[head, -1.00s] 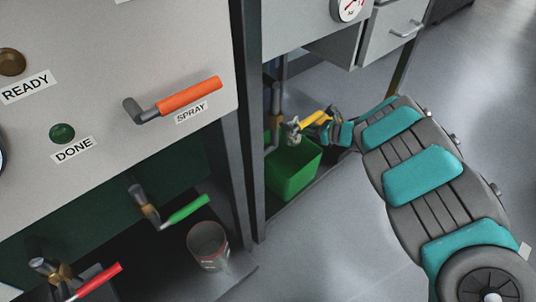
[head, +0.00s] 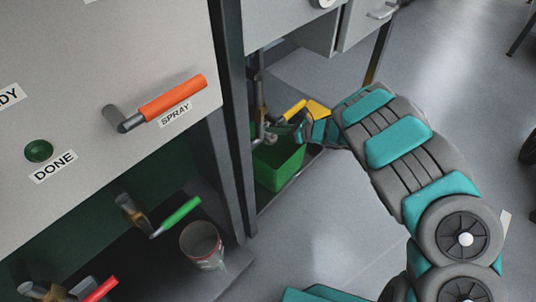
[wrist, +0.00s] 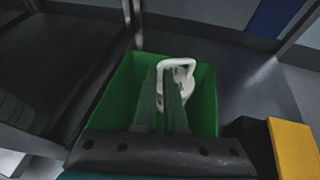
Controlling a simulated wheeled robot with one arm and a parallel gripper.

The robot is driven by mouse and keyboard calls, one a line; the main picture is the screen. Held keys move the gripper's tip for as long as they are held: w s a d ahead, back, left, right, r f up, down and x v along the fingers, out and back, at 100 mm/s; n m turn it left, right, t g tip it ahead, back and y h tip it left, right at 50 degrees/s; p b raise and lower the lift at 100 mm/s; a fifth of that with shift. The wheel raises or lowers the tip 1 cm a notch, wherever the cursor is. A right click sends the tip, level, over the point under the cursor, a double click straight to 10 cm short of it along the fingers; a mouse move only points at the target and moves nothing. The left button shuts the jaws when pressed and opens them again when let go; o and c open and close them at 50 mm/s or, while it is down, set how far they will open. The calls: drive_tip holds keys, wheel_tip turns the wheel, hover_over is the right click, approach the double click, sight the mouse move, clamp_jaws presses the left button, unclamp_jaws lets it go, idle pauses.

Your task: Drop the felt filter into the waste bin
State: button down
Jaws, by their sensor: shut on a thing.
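The green waste bin (head: 280,168) stands on the low shelf under the bench. In the wrist view its open top (wrist: 206,95) lies beneath my fingers. My gripper (wrist: 168,82) is shut on a pale, whitish piece with a loop at its top, which I take to be the felt filter (wrist: 178,66). The fingers hide part of it. In the head view my gripper (head: 286,130) is over the bin's rim area, and the filter is too small there to make out clearly.
A yellow handle (head: 293,109) is close beside my gripper; a yellow block (wrist: 294,148) shows at right in the wrist view. A dark bench leg (head: 232,120) stands left of the bin. A grey can (head: 202,245) stands on the lower shelf.

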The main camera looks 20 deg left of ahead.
drive_tip(key=c, duration=0.9)
unclamp_jaws()
drive_tip(key=shift+d, duration=0.1)
drive_tip(key=v, duration=0.7)
drive_tip(key=shift+d, duration=0.3)
drive_tip(key=shift+r, duration=0.15)
